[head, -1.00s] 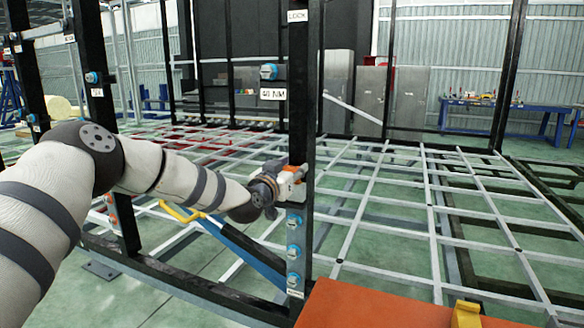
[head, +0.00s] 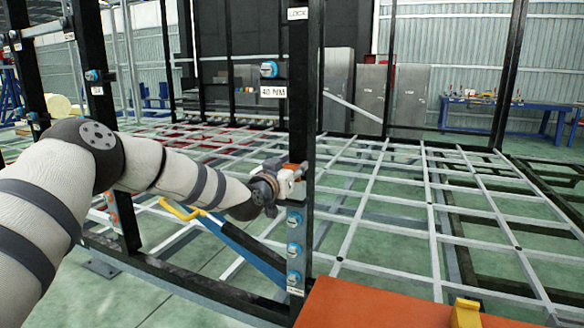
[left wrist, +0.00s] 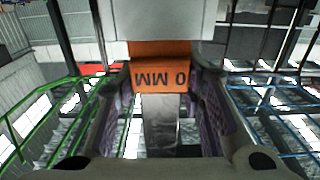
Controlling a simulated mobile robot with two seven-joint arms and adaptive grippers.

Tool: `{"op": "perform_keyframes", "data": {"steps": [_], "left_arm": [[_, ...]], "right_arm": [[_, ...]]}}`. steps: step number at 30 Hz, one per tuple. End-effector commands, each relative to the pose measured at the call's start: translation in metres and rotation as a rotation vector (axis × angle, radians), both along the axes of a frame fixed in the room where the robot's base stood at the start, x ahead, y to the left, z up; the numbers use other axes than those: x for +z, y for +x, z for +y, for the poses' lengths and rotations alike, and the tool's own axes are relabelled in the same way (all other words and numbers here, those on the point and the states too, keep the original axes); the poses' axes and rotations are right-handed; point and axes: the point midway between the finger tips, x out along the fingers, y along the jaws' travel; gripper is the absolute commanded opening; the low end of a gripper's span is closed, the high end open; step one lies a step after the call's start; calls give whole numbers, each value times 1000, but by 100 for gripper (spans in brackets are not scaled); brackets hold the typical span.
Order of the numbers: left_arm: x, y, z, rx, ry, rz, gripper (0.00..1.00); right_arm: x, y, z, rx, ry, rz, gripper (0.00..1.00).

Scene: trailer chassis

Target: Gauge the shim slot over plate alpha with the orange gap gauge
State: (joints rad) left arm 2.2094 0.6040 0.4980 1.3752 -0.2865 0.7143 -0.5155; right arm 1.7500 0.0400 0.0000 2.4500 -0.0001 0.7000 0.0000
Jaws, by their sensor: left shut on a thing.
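My left gripper (head: 272,186) is at the black upright post, beside a small white block (head: 292,182) with some orange at its top. In the left wrist view the two fingers (left wrist: 163,115) are shut on the gap gauge. Its orange part (left wrist: 160,77) carries dark lettering that reads upside down, and a grey part lies between the fingers. The orange end meets the lower edge of a white block (left wrist: 165,18). I cannot tell whether it is inside a slot. Plate alpha and the shim slot cannot be made out for certain. My right gripper is out of view.
The black post (head: 302,110) carries blue-headed bolts above and below the gripper, and a "40 NM" label (head: 273,92). A blue bar (head: 240,245) with a yellow handle slants below the arm. An orange surface (head: 375,305) with a yellow piece (head: 466,313) is front right. White chassis rails stretch behind.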

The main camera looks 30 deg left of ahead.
Motion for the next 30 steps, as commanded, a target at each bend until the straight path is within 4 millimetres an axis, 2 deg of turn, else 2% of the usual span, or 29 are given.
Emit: {"op": "perform_keyframes", "data": {"steps": [3, 9, 30], "left_arm": [[15, 0, 0, 0, 2, -9, 8], [32, -1, 0, 0, 1, -10, 8], [79, 0, 0, 0, 0, -4, 8]], "right_arm": [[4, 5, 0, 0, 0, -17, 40], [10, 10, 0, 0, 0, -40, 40], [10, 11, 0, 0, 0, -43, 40]]}}
